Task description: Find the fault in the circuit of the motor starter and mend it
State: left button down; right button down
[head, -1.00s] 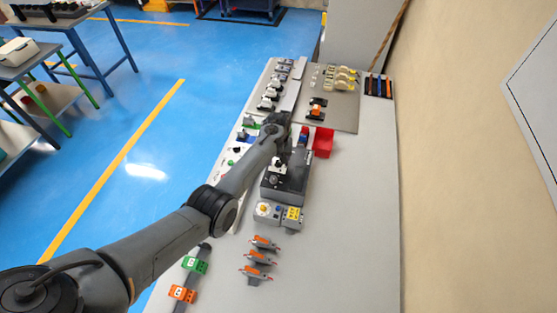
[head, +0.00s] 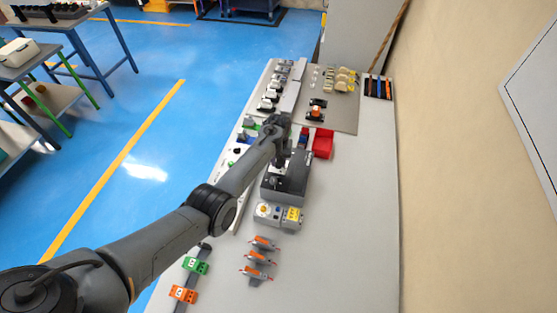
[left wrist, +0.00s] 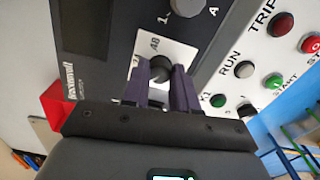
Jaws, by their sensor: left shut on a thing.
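My left gripper (left wrist: 160,85) is shut on a small black knob (left wrist: 161,68) on a white plate, in the left wrist view. The knob belongs to a dark test box (left wrist: 85,30) with a dark screen and another knob above. In the head view the dark box (head: 292,185) stands in the middle of the bench, with my left arm reaching over it. A white panel (left wrist: 262,60) beside the box carries a red TRIP lamp (left wrist: 282,24), a grey RUN lamp (left wrist: 243,69) and a green START button (left wrist: 273,81). My right gripper is not in view.
A red bin (head: 323,143) stands behind the box. A grey and yellow unit (head: 279,214) and several orange-handled tools (head: 258,258) lie in front. Green (head: 195,265) and orange (head: 183,293) clips sit at front left. The bench's right side is clear.

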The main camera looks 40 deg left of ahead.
pick_arm(q)
jog(key=m+p, duration=0.1)
jog(key=m, duration=0.1)
jog(key=shift+r+m, duration=0.1)
jog(key=shift+m, duration=0.2)
jog(key=m, duration=0.2)
jog(key=shift+m+p, duration=0.3)
jog(key=shift+m, duration=0.1)
jog(key=m, duration=0.4)
jog(key=shift+m, duration=0.7)
jog(key=c, duration=0.9)
grip_release()
